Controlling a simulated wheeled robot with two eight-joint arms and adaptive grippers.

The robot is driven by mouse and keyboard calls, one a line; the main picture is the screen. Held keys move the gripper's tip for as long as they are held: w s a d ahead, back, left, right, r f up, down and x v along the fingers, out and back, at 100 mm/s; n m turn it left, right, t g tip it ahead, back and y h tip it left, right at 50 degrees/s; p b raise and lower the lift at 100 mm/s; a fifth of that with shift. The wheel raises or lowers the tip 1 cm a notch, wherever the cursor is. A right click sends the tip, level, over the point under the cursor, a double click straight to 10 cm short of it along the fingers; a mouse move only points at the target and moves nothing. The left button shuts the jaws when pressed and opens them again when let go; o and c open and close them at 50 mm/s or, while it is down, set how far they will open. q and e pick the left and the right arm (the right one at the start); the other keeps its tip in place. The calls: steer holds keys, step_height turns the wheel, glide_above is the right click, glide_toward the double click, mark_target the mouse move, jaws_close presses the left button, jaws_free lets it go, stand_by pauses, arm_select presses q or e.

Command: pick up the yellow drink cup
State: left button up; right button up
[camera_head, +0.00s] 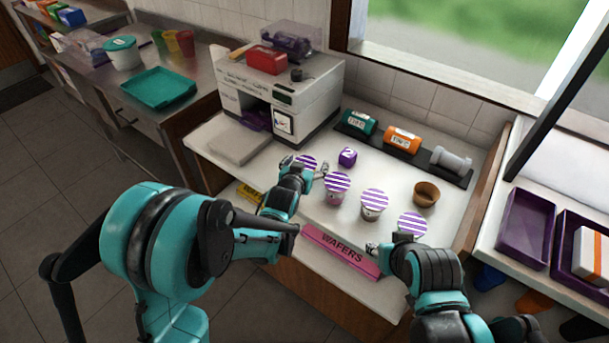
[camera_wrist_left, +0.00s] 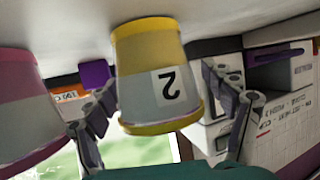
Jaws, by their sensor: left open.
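The yellow drink cup (camera_wrist_left: 140,60) stands on the counter and appears upside down in the left wrist view, with a label reading 2. In the head view mainly its purple-and-white striped lid (camera_head: 306,161) shows; my gripper hides most of its body. My left gripper (camera_wrist_left: 160,85) is open, with one finger on each side of the cup; I cannot tell whether they touch it. In the head view the left gripper (camera_head: 304,171) is at the cup. My right gripper (camera_head: 385,246) is low at the counter's front, near another striped lid; its opening is unclear.
A pink cup (camera_head: 336,191) stands close to the right, also in the left wrist view (camera_wrist_left: 22,105). Further right are another striped-lid cup (camera_head: 373,204) and a brown cup (camera_head: 425,194). A purple cube (camera_head: 347,157) lies behind. A machine (camera_head: 300,95) stands at back left.

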arm_select(q)
steer(key=shift+w+d+f, duration=0.1)
steer(key=shift+w+f, duration=0.05)
steer(key=shift+w, duration=0.2)
steer(key=c, duration=1.4)
steer(key=shift+c, duration=0.4)
